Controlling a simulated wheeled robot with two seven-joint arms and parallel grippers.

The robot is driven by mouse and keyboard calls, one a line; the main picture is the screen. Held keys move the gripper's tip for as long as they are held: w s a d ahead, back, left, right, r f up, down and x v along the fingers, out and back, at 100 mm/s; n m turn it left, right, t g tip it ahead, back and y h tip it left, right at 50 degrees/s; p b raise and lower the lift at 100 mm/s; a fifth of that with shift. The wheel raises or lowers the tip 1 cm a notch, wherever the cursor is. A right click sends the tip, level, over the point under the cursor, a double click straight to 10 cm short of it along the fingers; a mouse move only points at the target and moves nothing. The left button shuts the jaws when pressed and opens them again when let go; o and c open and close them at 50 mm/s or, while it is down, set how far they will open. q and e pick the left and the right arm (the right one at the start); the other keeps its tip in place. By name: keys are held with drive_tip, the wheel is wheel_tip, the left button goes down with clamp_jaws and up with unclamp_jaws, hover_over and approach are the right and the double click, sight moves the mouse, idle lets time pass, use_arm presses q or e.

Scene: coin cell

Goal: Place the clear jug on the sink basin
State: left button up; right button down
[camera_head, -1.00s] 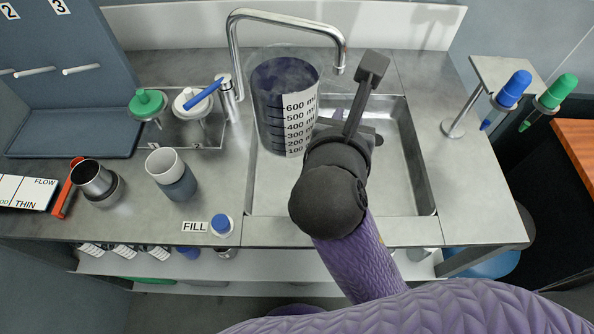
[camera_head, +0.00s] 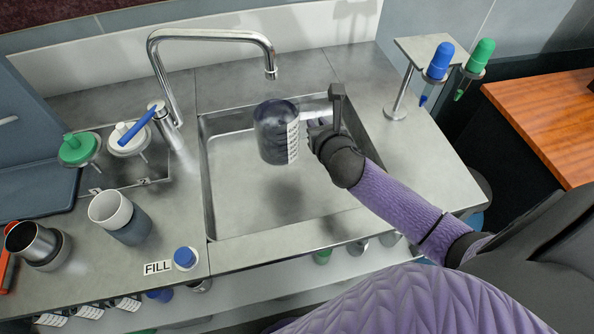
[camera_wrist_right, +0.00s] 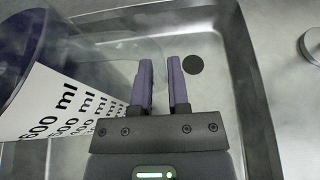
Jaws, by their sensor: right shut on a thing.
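The clear jug (camera_head: 274,134), with a white scale marked in ml, is upright over the sink basin (camera_head: 232,215). A soft shadow lies on the basin floor below it, so it appears held above the floor. My right gripper (camera_head: 318,128) is at the jug's right side, shut on it, probably by its see-through handle. In the right wrist view, the jug (camera_wrist_right: 28,65) fills the left side, beside the two purple fingers (camera_wrist_right: 162,85). The grip point itself is hard to make out. My left gripper is not in view.
The tap (camera_head: 210,36) arches over the back left of the basin. A stand (camera_head: 430,52) holds blue and green droppers at right.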

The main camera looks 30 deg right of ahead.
wheel_tip(320, 180, down, 8)
drive_tip(key=b, duration=0.3)
drive_tip(key=shift+a+r+b, duration=0.1)
drive_tip(key=shift+r+b, duration=0.15)
drive_tip(key=shift+b, duration=0.05)
drive_tip(key=shift+f, duration=0.45)
drive_tip(key=shift+r, duration=0.1)
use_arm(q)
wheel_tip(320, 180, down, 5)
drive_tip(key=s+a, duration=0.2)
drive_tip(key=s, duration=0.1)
use_arm(e)
drive_tip(key=shift+f+b, duration=0.25)
drive_tip(key=shift+b, duration=0.05)
drive_tip(key=c, duration=0.7)
unclamp_jaws()
drive_tip(key=shift+o, duration=0.5)
drive_tip(key=shift+r, duration=0.2)
use_arm(q)
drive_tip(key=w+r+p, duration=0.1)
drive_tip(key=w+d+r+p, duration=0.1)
drive_tip(key=p, duration=0.1)
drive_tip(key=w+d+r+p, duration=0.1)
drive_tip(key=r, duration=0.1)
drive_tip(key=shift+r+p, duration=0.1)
drive_tip(key=shift+p, duration=0.2)
use_arm(e)
drive_tip(key=v, duration=1.2)
